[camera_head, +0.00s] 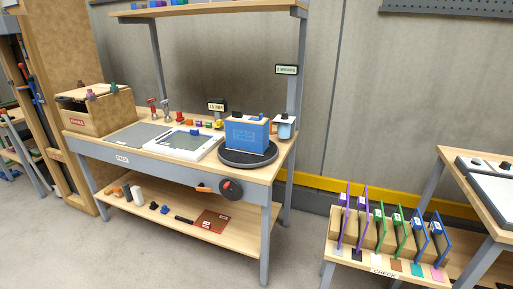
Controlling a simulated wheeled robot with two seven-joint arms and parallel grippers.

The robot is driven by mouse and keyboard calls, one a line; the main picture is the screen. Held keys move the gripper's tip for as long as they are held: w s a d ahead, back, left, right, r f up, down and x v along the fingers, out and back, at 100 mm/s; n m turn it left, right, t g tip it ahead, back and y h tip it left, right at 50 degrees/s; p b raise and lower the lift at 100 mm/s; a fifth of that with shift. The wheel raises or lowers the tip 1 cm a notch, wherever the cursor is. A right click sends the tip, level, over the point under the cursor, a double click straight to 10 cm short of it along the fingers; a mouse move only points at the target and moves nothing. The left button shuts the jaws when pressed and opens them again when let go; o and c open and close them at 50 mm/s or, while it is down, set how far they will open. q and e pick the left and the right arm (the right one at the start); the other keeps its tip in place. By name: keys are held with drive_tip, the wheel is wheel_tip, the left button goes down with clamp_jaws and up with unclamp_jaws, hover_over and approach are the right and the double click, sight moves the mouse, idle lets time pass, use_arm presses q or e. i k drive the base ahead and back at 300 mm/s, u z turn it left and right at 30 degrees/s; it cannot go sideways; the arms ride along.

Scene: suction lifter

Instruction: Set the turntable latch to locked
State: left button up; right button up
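A black round turntable (233,158) sits on the right end of the wooden workbench (261,173). A blue box (246,134) stands on it and hides much of its top. A dark round disc (231,189) with a small red mark is at the bench's front edge below the turntable. A small orange and black part (203,188) is just left of it. I cannot tell which part is the turntable latch or how it is set. Neither of my grippers is in view.
A white-framed tray (209,150), a grey mat (138,135) and a wooden box (97,112) are left of the turntable. Several small tools stand behind. A lower shelf (150,217) holds loose parts. A low rack (343,250) with coloured dividers stands right. Open floor lies in front.

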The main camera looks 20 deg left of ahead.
sight(200, 188)
drive_tip(key=k, duration=0.6)
drive_tip(key=u, duration=0.6)
drive_tip(key=i, duration=1.4)
drive_tip(key=z, duration=0.6)
